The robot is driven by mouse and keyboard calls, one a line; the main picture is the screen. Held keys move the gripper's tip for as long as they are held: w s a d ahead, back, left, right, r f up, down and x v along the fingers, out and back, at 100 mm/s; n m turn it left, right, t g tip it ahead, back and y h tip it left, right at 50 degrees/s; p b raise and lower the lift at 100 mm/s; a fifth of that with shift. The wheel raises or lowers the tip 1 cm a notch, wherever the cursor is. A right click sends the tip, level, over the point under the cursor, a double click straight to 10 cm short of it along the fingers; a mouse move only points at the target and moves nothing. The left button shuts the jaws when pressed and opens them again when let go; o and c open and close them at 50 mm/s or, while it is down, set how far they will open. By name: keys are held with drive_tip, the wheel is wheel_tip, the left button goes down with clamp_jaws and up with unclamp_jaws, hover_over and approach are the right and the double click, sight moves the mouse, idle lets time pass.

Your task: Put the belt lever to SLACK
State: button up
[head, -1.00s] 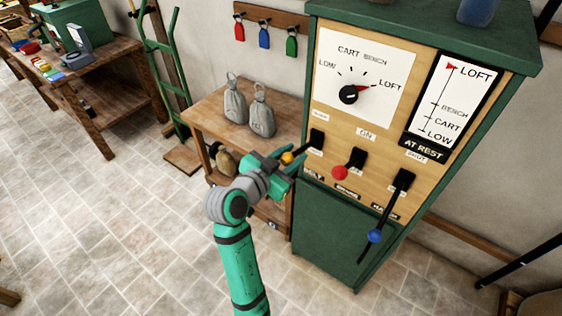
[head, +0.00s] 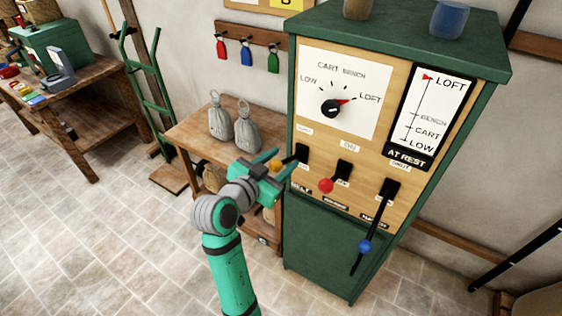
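The belt lever is the leftmost lever on the cabinet's panel, with a yellow knob (head: 277,165) and a black slot plate (head: 302,153). It sticks out from the panel towards my arm. The small labels above and below it are too blurred to read surely. My gripper (head: 281,163) is at the knob, one teal finger above left of it and the other below right. The fingers look open around the knob; whether either touches it is unclear. The panel's dial (head: 331,107) points near LOFT, and a sign (head: 407,158) reads AT REST.
A red-knobbed lever (head: 326,185) stands close to the right of my gripper, and a blue-knobbed lever (head: 364,246) hangs low farther right. A wooden bench (head: 190,135) with two grey weights (head: 220,120) stands left of the green cabinet (head: 330,245).

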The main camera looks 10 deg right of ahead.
drive_tip(key=v, duration=1)
drive_tip(key=shift+s+a, duration=0.2)
drive_tip(key=shift+a, duration=0.1)
drive_tip(key=shift+r, duration=0.1)
